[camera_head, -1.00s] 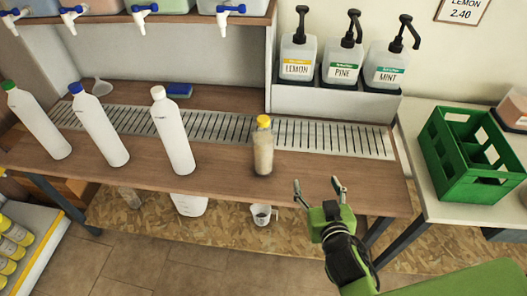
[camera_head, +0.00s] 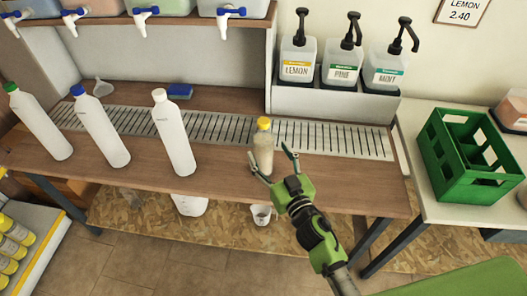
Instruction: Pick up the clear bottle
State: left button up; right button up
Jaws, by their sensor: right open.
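The clear bottle (camera_head: 264,146) with a yellow cap stands upright on the wooden counter (camera_head: 220,184), right of the middle of the view. My right gripper (camera_head: 268,164) is open. Its fingers reach toward the bottle's lower part, one finger in front of or at its left side and the other at its right. I cannot tell whether either finger touches it. My left gripper is not in view.
White bottles with a green cap (camera_head: 38,122), a blue cap (camera_head: 100,128) and a white cap (camera_head: 174,134) stand to the left. A metal drain grate (camera_head: 330,140) runs behind. Pump bottles (camera_head: 343,65) stand on a shelf. A green crate (camera_head: 465,165) is at right.

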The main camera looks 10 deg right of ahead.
aim_at(263, 140)
jog(key=x, duration=0.5)
jog(key=shift+w+d, duration=0.15)
jog(key=shift+w, duration=0.25)
jog(key=shift+s, duration=0.1)
jog(key=c, duration=1.7)
jog(key=shift+r, duration=0.15)
grip_shut()
